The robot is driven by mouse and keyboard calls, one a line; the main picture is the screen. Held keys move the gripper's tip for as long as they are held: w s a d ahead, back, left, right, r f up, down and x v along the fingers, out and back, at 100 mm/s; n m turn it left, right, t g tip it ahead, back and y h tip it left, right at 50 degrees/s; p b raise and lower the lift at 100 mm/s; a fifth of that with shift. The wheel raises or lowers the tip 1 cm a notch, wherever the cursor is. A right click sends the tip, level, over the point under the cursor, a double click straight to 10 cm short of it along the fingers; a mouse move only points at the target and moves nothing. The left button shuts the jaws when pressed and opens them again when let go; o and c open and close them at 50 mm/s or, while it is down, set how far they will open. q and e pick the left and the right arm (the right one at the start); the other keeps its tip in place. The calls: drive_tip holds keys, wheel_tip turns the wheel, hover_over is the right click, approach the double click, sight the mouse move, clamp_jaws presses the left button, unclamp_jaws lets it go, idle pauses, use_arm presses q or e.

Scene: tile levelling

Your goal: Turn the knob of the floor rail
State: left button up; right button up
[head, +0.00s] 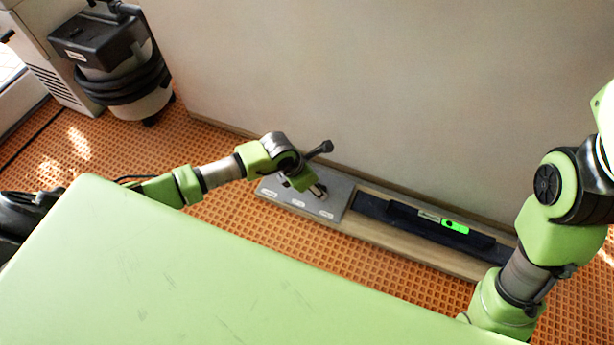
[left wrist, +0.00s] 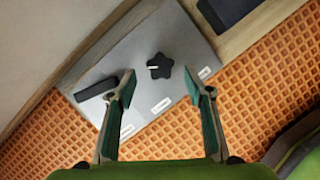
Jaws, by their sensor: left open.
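The knob (left wrist: 160,66) is black and star-shaped with a pale pointer line, on a grey plate (left wrist: 205,52) in the left wrist view. The plate shows in the head view at the left end of the floor rail (head: 362,225), low along the wall. There my left gripper hides much of the plate, and I cannot make out the knob clearly. My left gripper (left wrist: 160,90) is open and empty. In its wrist view the knob appears just beyond the gap between the fingertips, apart from both. My right gripper is out of view; only its arm shows.
A black bar handle (left wrist: 98,87) sits on the plate left of the knob, near the left finger. White labels line the plate's edge. A dark recess with a bright green item (head: 455,226) lies further along the rail. A vacuum cleaner (head: 120,70) stands at the back left.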

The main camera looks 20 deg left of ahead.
use_arm(q)
drive_tip(key=v, duration=0.8)
